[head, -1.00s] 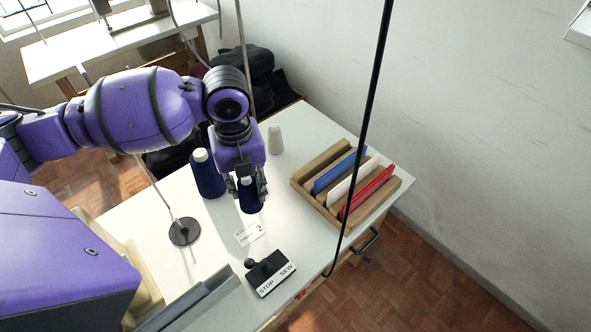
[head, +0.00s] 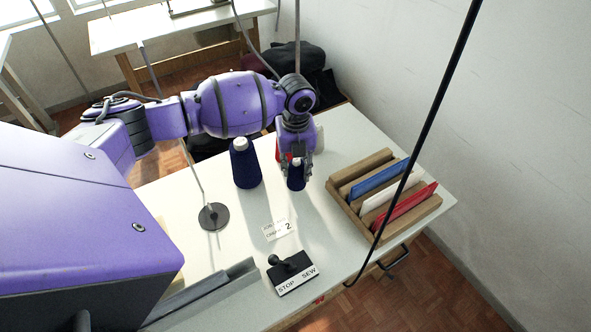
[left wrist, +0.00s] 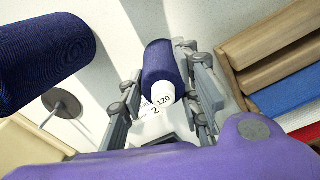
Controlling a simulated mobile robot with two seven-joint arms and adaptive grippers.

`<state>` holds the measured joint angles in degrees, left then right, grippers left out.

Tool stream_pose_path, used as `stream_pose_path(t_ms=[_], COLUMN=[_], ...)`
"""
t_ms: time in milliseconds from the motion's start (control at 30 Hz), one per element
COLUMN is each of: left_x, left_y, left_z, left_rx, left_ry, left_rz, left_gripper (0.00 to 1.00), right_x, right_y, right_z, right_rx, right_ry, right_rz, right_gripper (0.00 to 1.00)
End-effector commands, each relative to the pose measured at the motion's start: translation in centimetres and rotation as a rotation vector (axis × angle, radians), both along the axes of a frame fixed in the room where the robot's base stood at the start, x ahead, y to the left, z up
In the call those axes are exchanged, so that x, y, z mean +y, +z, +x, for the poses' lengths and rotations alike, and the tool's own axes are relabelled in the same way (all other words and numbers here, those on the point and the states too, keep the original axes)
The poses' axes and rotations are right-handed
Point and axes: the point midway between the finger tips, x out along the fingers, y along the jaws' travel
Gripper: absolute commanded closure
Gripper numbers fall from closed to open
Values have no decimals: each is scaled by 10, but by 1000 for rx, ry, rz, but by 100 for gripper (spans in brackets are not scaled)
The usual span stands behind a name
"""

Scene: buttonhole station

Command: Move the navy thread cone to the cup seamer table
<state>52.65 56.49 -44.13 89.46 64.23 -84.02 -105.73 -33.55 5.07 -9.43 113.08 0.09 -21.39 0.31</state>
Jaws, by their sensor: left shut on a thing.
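A small navy thread cone (head: 296,178) with a white top is between the fingers of my left gripper (head: 296,172), over the white table (head: 350,240). The gripper is shut on it from above. In the left wrist view, the cone (left wrist: 161,62) lies between both fingers (left wrist: 162,95). I cannot tell whether its base touches the table. A larger navy cone (head: 245,165) stands upright to its left, and also shows in the left wrist view (left wrist: 40,60). My right gripper is not in view. I cannot tell which far table is the cup seamer table.
A wooden rack (head: 345,194) with blue, white and red cards stands at right. A pale cone (head: 319,140) and something red (head: 286,156) are partly hidden behind the gripper. A STOP/SEW switch (head: 292,273), a thread stand base (head: 214,216) and a hanging black rod (head: 425,125) are nearby. Another white table (head: 130,35) stands behind.

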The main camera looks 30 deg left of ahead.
Motion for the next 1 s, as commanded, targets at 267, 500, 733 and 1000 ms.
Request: stream_pose_path(t_ms=[267,500,733,1000], left_x=[0,0,0,0], left_y=[-16,-22,-21,-17], left_z=[0,-1,-1,0], left_rx=[-2,1,0,-2], left_ry=[-1,0,0,0], left_rz=[1,1,1,1], left_gripper=[97,97,50,50], right_x=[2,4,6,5], right_y=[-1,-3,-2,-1], right_z=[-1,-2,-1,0], right_rx=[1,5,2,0], right_ry=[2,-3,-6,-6], right_rz=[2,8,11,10], right_gripper=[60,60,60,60])
